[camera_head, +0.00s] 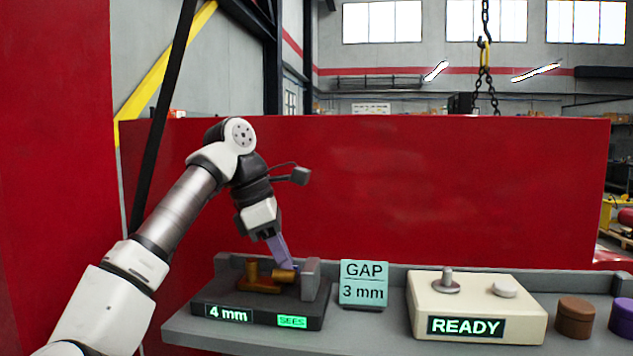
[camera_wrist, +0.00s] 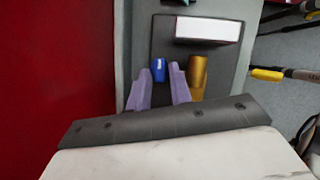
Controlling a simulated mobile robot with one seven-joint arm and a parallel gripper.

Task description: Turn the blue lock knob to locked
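The small blue lock knob (camera_wrist: 158,70) shows in the wrist view between the tips of my gripper's two purple fingers. My gripper (camera_wrist: 160,78) is open, with a visible gap between the fingers; I cannot tell whether either finger touches the knob. In the head view my gripper (camera_head: 290,266) points down at the brass valve parts on a dark base (camera_head: 258,316), and the fingers hide most of the knob there. A brass cylinder (camera_wrist: 197,76) stands just right of the right finger in the wrist view. The base displays read "4 mm" and "SEES".
A grey block (camera_head: 311,279) stands right beside the gripper on the base. A sign (camera_head: 364,283) reads "GAP 3 mm". A cream box (camera_head: 476,306) reads "READY" and carries a metal lever and a white button. Brown (camera_head: 575,317) and purple (camera_head: 622,317) cylinders stand right. A red panel is behind.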

